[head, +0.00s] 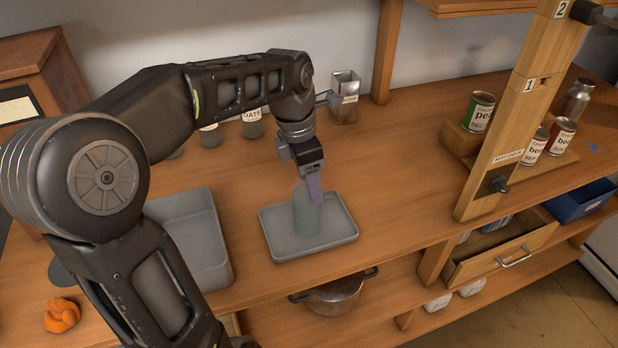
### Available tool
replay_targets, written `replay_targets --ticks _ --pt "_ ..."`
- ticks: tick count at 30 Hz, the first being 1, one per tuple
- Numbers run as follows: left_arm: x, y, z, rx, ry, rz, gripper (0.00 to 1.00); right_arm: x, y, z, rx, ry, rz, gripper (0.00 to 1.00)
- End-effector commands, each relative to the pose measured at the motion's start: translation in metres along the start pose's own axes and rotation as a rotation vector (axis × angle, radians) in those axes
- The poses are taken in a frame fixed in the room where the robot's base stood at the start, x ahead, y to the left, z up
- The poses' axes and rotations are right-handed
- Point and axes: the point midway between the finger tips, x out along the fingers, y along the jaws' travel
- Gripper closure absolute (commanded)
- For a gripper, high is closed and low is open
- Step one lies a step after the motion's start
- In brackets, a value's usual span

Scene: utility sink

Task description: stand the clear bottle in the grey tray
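The clear bottle (304,218) is greenish and see-through. It looks upright, with its base over the floor of the grey tray (340,238); I cannot tell whether it touches the tray. My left gripper (312,190) points down at the bottle's upper part. One purple finger shows against the bottle's right side; the other finger is hidden, so whether the gripper grips the bottle is unclear. My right gripper is not in view.
A grey sink basin (222,243) lies left of the tray, partly behind my arm. Jars (252,125) and a metal-topped glass container (345,95) stand at the back. Cans (480,112) and a wooden post (515,125) are at right. The counter between tray and post is clear.

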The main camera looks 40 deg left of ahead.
Motion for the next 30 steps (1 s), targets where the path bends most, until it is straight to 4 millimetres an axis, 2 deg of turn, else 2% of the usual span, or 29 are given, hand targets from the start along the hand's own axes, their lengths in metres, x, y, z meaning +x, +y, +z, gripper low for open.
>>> replay_targets --ticks 5,6,12,14,23,26,30 --pt "0.004 0.000 0.000 0.000 -0.001 0.001 1.00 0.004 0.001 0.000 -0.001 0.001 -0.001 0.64" --pt "0.004 0.000 -0.001 0.000 0.000 0.000 0.40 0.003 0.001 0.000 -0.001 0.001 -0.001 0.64" --pt "0.003 0.000 -0.001 0.000 0.000 0.000 0.24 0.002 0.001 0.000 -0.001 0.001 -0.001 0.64" --pt "0.003 0.000 -0.001 0.000 0.000 0.000 0.20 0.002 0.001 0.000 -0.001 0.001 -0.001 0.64" --pt "0.000 0.000 0.000 0.000 0.000 0.000 0.20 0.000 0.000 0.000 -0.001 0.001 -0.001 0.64" --pt "-0.004 0.001 0.001 0.000 -0.001 0.002 0.20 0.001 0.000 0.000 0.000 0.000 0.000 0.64" --pt "-0.022 0.000 0.001 0.000 -0.002 0.003 0.20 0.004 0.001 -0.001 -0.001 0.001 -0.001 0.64"
